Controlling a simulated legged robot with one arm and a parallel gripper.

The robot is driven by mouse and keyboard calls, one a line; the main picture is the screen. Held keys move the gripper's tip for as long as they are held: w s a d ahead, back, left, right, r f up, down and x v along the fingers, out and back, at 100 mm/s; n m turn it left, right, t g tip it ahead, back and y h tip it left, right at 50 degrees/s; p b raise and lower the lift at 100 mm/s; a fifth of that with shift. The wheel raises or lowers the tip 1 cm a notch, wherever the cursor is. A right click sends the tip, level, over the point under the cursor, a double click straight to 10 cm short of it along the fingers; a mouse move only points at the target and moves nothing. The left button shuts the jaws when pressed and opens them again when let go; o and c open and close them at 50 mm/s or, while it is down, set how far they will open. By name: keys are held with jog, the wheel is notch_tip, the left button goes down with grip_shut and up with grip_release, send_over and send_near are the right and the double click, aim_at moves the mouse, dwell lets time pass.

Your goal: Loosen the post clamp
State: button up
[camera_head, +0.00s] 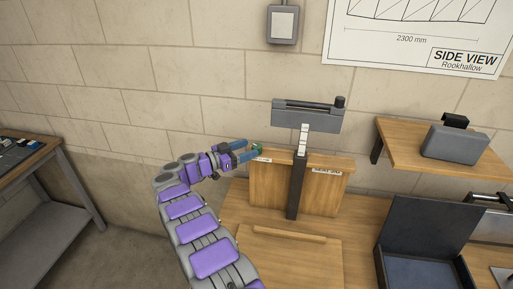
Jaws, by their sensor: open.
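A dark upright post (296,188) stands on the wooden bench. A wide grey head (306,117) sits across its top, with a black knob (340,102) at the head's upper right end. A pale strip with marks runs down the post's upper part. No separate clamp can be made out for certain. My gripper (250,151), with blue fingers, is open left of the post, at the upper left corner of a wooden panel (267,186).
An open dark case (428,230) stands on the bench at the right. A wooden shelf (420,150) above it bears a grey box (455,145). A side table (30,165) with small items is at the far left. Between it and my arm the floor is clear.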

aim_at(258, 144)
jog(key=x, duration=0.4)
jog(key=s+x, duration=0.1)
jog(key=x, duration=0.1)
jog(key=shift+w+d+r+b, duration=0.1)
jog(key=shift+w+d+b, duration=0.15)
jog(key=shift+d, duration=0.25)
jog(key=shift+a, duration=0.75)
jog(key=shift+c, duration=0.4)
jog(key=shift+d, duration=0.6)
jog(key=c, duration=0.7)
jog(key=shift+a, duration=0.15)
jog(key=shift+c, duration=0.8)
jog(key=shift+a+n+t+y+p, duration=0.1)
jog(key=shift+n+t+y+p, duration=0.35)
jog(key=shift+n+t+y, duration=0.7)
